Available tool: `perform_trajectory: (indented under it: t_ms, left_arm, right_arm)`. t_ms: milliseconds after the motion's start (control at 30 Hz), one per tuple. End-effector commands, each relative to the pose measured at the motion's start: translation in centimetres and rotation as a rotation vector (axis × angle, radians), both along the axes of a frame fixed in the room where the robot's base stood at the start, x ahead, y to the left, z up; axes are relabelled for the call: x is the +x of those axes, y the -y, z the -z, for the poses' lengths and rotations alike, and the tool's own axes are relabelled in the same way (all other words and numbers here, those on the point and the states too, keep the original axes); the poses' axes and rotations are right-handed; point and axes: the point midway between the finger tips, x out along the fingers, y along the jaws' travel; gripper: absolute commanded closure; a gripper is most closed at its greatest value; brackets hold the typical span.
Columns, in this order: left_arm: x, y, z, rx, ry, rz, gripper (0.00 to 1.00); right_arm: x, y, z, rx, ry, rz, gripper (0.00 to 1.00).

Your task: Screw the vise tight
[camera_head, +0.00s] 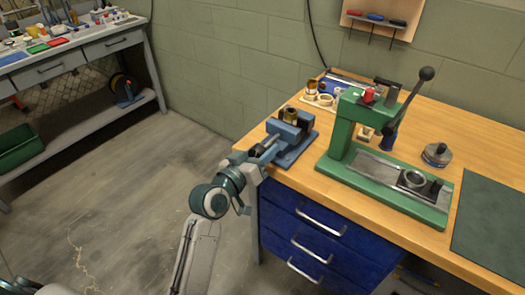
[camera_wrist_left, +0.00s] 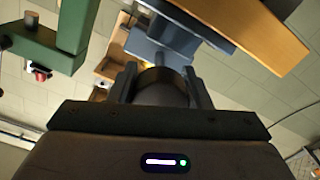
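The blue vise (camera_head: 297,148) stands on the wooden bench near its left corner, with a brass-coloured round part (camera_head: 290,115) at its jaws. My left gripper (camera_head: 262,156) is at the vise's front end, over the bench edge. In the left wrist view the vise (camera_wrist_left: 165,40) appears upside down. A dark round knob (camera_wrist_left: 160,82) fills the space between my left fingers (camera_wrist_left: 160,88), which lie along both its sides and look shut on it. The vise's crossbar, if any, is hidden. My right gripper is not in view.
A green arbor press (camera_head: 345,130) with a black-knobbed lever (camera_head: 426,74) stands right of the vise. A light tray (camera_head: 318,104) with rings lies behind it. A grey round part (camera_head: 437,154) and dark mat (camera_head: 490,225) are farther right. Blue drawers (camera_head: 300,230) sit below.

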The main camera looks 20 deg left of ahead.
Motion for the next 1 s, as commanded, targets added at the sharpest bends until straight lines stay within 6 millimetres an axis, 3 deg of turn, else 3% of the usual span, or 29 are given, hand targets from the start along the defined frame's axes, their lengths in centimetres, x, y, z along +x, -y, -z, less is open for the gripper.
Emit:
perform_trajectory:
  t_ms: [33,100,467,1000]
  left_arm:
    - [0.0,0.0,0.0,0.000,-0.001,0.000,0.46]
    - [0.0,0.0,0.0,0.000,-0.001,0.000,0.36]
    - [-0.6,-0.3,0.1,0.001,-0.001,-0.001,0.36]
    - [-9.3,-3.4,0.2,0.004,-0.002,-0.001,0.36]
  right_arm:
    - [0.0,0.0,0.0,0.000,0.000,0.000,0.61]
    - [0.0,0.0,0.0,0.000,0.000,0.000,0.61]
    - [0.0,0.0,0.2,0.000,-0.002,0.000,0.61]
    - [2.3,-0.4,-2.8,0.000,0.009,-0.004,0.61]
